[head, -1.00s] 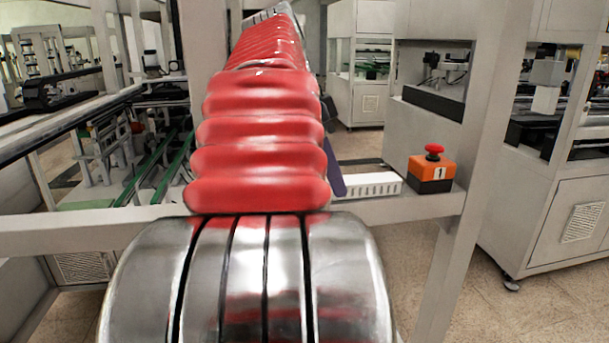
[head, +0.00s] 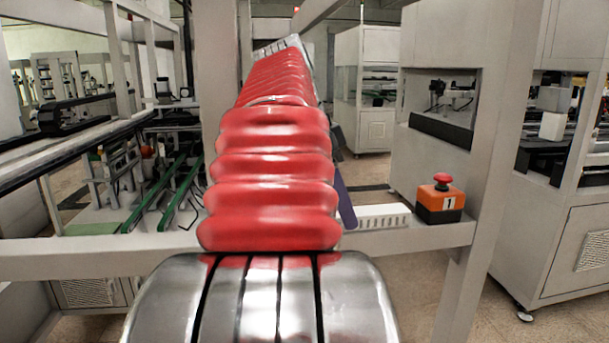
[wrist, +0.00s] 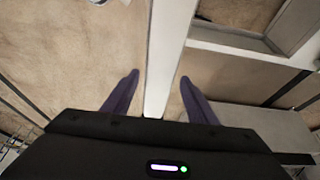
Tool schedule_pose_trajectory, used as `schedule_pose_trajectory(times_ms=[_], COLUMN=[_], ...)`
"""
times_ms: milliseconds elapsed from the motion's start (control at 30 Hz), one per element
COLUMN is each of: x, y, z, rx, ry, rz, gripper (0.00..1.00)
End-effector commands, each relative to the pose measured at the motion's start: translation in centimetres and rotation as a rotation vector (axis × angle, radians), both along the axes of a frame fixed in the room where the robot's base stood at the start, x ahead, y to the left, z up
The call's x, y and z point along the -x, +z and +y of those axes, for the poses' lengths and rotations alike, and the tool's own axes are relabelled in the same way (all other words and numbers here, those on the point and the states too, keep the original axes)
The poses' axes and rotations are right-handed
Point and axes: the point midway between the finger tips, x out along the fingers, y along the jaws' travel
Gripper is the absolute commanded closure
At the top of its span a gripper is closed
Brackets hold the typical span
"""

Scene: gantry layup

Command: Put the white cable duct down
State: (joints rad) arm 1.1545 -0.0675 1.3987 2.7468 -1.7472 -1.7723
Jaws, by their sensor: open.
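The white cable duct (head: 378,217), with a row of slots along its side, lies on the pale gantry beam (head: 280,262) in the head view. Its left end is hidden behind my arm and a purple finger. My gripper (wrist: 160,76) is open, its two purple fingers apart in the wrist view. One finger (head: 346,206) shows in the head view by the duct's left end; I cannot tell if it touches. A pale strip (wrist: 165,60) runs between the fingers in the wrist view; I cannot tell whether it is the duct or the frame.
An orange box with a red button, marked 1 (head: 440,201), stands on the beam just right of the duct. A pale upright (head: 492,150) rises beyond it. Green rails and fixtures (head: 160,190) lie at left. White machine cabinets (head: 565,210) stand at right.

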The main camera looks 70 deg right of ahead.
Motion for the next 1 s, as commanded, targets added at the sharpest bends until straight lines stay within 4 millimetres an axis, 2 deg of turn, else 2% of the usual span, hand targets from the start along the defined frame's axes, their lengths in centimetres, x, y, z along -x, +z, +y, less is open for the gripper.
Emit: schedule_pose_trajectory(times_ms=[700, 1000], x=[0.2, 0.2], y=[7.6, 9.2], z=[-0.1, 0.0], rx=[0.002, 0.001], ry=[0.0, -0.001], rz=[-0.001, -0.001], gripper=[0.47, 0.47])
